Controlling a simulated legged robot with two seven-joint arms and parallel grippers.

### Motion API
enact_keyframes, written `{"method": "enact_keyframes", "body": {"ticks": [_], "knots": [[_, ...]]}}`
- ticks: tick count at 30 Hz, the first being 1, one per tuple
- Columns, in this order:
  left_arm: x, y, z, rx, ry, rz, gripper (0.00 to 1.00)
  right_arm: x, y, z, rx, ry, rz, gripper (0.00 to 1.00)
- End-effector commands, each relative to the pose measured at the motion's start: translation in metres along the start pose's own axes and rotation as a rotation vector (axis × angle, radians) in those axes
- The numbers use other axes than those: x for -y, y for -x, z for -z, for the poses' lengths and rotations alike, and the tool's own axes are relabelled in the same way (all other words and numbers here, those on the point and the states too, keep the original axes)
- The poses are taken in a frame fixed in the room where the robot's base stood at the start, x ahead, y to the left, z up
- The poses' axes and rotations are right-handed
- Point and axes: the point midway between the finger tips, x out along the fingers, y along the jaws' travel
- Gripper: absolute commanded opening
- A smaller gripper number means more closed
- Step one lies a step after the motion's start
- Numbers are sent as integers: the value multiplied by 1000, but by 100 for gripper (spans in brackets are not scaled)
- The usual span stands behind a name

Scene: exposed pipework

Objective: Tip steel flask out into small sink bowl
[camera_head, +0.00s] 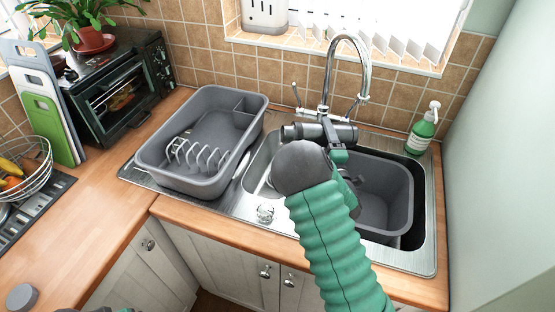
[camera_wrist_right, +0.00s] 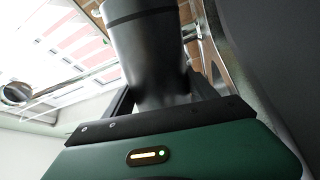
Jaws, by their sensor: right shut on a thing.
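The steel flask (camera_head: 297,132) is a dark grey cylinder lying nearly level in front of the tap, its left end toward the small sink bowl (camera_head: 258,170). My right gripper (camera_head: 337,146) is shut on it and holds it above the sink. In the wrist view the flask (camera_wrist_right: 148,50) stands between the two fingers of my right gripper (camera_wrist_right: 165,95). My green right arm hides part of the small bowl and of the flask's surroundings. No liquid is seen leaving the flask.
A chrome tap (camera_head: 348,45) arches just behind the flask. A grey dish rack (camera_head: 200,180) stands left of the small bowl, and a grey tub (camera_head: 385,200) fills the right bowl. A green soap bottle (camera_head: 422,132) stands right.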

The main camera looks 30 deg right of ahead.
Motion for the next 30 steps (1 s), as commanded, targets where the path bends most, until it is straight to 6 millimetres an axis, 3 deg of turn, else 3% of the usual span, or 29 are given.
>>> {"method": "enact_keyframes", "body": {"ticks": [30], "knots": [[0,-1,0,0,0,0,88,-4,-1,4,-26,195,-1,0]]}}
